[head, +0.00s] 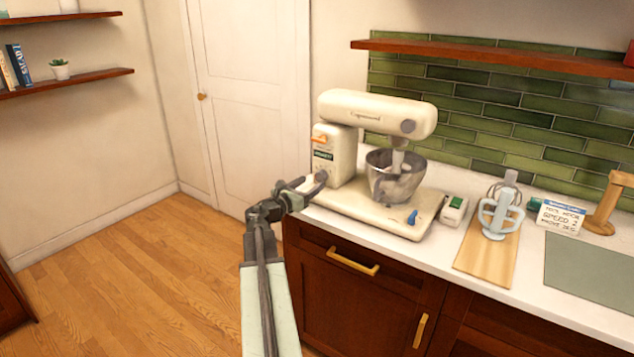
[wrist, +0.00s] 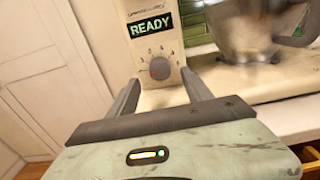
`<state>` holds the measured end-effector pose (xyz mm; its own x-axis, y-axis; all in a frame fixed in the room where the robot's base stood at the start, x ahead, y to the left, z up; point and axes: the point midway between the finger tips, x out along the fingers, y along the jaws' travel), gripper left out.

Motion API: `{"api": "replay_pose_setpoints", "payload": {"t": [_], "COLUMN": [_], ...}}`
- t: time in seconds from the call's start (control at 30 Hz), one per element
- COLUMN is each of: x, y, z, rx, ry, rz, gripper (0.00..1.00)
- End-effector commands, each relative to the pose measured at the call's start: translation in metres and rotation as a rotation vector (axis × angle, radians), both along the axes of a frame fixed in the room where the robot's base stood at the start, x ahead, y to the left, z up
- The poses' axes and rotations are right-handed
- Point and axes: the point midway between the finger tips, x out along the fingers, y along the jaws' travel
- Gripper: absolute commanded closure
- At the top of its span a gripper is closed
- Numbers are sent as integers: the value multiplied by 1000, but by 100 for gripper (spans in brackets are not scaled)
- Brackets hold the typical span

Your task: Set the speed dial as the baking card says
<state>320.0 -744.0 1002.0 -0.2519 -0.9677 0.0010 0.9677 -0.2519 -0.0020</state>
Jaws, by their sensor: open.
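The cream stand mixer (head: 375,110) stands on the counter with a metal bowl (head: 395,178) under its head. Its grey speed dial (wrist: 160,69) is on the front of the column, with small numbers around its top and a reddish mark on its face. The display (wrist: 151,25) above it reads READY. My gripper (wrist: 161,78) is open, its fingertips on either side of the dial in the wrist view; contact cannot be told. In the head view my gripper (head: 310,184) is at the mixer's left. The baking card (head: 560,217) stands at right; its small lettering seems to include "SPEED 2".
A small box with a green button (head: 454,210) is right of the mixer base, which has a blue knob (head: 413,217). A wooden board (head: 486,262) carries a pale blue mixing attachment (head: 500,216). A wooden stand (head: 608,205) is beyond the card. The floor at left is clear.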

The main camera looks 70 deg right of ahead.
Motion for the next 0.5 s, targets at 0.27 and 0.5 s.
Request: {"api": "replay_pose_setpoints", "payload": {"t": [0.27, 0.5], "x": [-11, -12], "y": [-42, -42], "z": [0, 0], "rx": [0, 0], "ry": [-2, -2], "rz": [-1, -1], "gripper": [42, 47]}}
